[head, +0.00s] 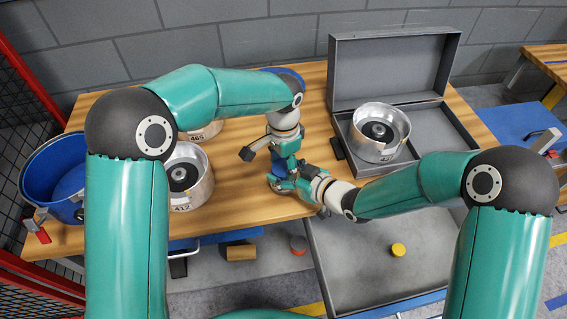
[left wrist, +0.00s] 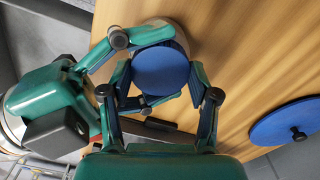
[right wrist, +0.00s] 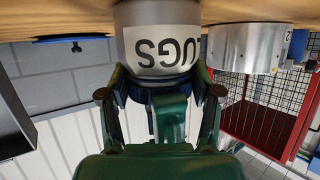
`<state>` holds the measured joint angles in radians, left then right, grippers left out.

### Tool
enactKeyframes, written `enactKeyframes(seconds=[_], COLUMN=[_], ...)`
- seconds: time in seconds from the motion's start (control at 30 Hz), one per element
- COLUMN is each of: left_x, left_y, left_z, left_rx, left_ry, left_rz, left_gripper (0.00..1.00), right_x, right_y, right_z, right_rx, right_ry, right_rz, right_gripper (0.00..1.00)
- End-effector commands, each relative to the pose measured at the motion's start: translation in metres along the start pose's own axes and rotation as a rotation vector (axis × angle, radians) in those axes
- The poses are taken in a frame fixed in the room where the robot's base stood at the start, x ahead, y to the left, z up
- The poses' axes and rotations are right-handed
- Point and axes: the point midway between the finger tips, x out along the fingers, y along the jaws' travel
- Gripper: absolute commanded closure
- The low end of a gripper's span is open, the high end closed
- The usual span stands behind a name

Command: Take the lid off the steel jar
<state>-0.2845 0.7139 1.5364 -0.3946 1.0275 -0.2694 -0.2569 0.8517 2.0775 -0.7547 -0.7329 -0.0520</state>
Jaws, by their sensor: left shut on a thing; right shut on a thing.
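The steel jar (right wrist: 165,45), marked LUGS, stands on the table and appears upside down in the right wrist view. My right gripper (right wrist: 160,88) is shut on its sides. The round blue lid (left wrist: 160,68) is between the fingers of my left gripper (left wrist: 158,85), which is shut on it from above. A pale part of the jar (left wrist: 178,28) shows behind the lid. Whether the lid rests on the jar or is just above it, I cannot tell. In the head view my left gripper (head: 281,155) and right gripper (head: 288,180) meet there and mostly hide both.
Steel drums (head: 190,195) stand left of the grippers, and another drum (head: 380,150) sits in an open grey case (head: 390,70). A blue bin (head: 45,175) is far left. A separate blue disc with a black knob (left wrist: 285,122) lies on the table behind. Bare wood (head: 235,195) lies left of the jar.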

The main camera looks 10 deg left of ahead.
Motion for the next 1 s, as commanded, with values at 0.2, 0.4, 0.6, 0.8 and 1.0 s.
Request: enactKeyframes(seconds=[0.2, 0.4, 0.6, 0.8, 1.0], left_x=[0.0006, 0.0004, 0.0004, 0.0004, 0.0004], left_y=[0.0004, 0.0004, 0.0005, 0.0005, 0.0004], left_z=[0.0, 0.0, 0.0, 0.0001, -0.0001], left_rx=[-0.178, -0.493, -0.597, -0.594, -0.592], left_ry=[0.0, -0.001, -0.001, -0.001, -0.001], left_rz=[0.001, 0.001, 0.001, 0.001, 0.001], left_gripper=[0.81, 0.81, 0.81, 0.81, 0.14], right_x=[0.0004, 0.0004, 0.0004, 0.0005, 0.0005], right_y=[-0.0031, -0.0031, -0.003, -0.003, -0.003], right_z=[0.0077, 0.0077, 0.0077, 0.0077, 0.0077], right_rx=[0.006, 0.006, 0.006, 0.006, 0.006], right_ry=[-0.018, -0.018, -0.018, -0.018, -0.018], right_rz=[-0.007, -0.006, -0.006, -0.006, -0.006], right_gripper=[1.0, 1.0, 1.0, 1.0, 1.0])
